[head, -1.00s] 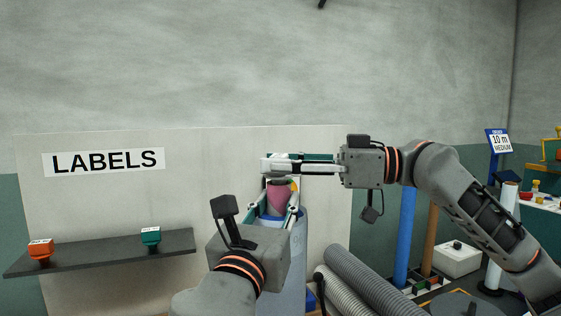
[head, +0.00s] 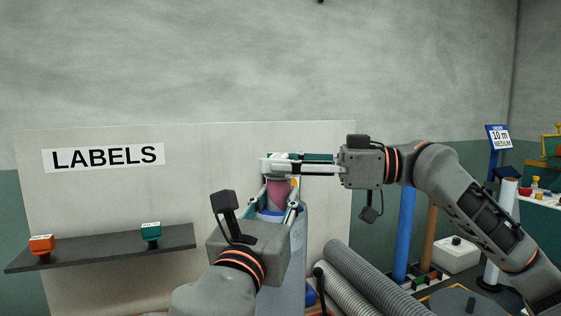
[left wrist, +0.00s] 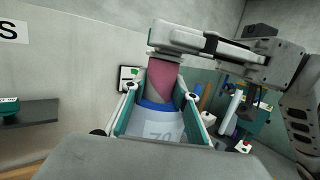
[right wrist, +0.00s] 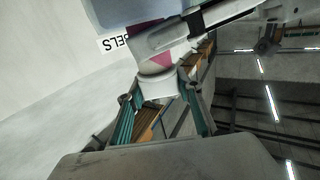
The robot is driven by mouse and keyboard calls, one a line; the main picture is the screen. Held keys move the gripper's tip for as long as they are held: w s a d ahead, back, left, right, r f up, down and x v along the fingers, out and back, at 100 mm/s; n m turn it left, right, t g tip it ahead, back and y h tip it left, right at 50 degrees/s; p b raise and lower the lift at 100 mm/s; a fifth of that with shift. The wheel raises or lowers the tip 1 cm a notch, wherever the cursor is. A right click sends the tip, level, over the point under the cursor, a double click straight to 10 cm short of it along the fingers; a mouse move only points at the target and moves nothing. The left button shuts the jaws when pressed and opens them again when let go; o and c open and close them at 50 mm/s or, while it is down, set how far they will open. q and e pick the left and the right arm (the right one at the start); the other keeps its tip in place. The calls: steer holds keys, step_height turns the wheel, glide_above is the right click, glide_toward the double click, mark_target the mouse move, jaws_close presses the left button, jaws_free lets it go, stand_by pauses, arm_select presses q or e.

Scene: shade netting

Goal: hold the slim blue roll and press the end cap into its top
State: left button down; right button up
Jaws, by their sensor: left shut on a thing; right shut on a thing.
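A roll with a pink upper part (head: 280,192) stands upright in the head view. Below the pink is a blue band (left wrist: 158,105) above a pale printed surface; I cannot tell whether these belong to the same roll. My left gripper (head: 279,208) is shut around the roll from the near side, with a finger on each side. My right gripper (head: 274,165) reaches in level from the right and is shut on the white end cap (right wrist: 157,86) at the pink part's top. The fingers mostly hide the cap in the head view; whether it is seated is unclear.
A dark shelf (head: 110,247) on the left holds an orange and a green block under the LABELS sign (head: 105,157). Grey ribbed rolls (head: 362,278) lean at lower right. A blue tube (head: 404,235) and a brown tube (head: 430,243) stand behind my right arm.

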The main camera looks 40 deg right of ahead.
steer(key=shift+f, duration=0.3)
steer(key=o, duration=1)
steer(key=shift+r, duration=0.1)
steer(key=v, duration=1.2)
arm_select(q)
steer(key=c, duration=1.5)
jaws_free()
arm_select(e)
steer(key=shift+w, duration=0.1)
